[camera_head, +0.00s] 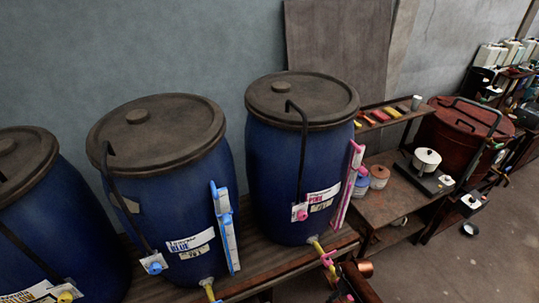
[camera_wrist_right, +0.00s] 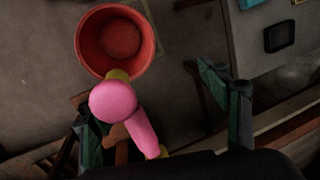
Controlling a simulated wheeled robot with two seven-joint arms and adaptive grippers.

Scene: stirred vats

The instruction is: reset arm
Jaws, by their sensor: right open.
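My right gripper (camera_wrist_right: 150,100) is open in the right wrist view, its two dark green fingers spread wide. A pink tap handle (camera_wrist_right: 115,102) shows between them, nearer the left finger and overlapping it in the picture. I cannot tell whether they touch. In the head view the pink tap (camera_head: 328,258) sits low on the right blue vat (camera_head: 285,165), whose label reads PINK. My right gripper is not clearly visible in the head view. My left gripper is in neither view.
A red bucket (camera_wrist_right: 116,40) stands below, beyond the tap. The middle vat (camera_head: 165,190) has a blue tap (camera_head: 209,290); another vat (camera_head: 45,210) stands at left. A low table (camera_head: 385,205) with a white pot (camera_head: 427,160) is at right.

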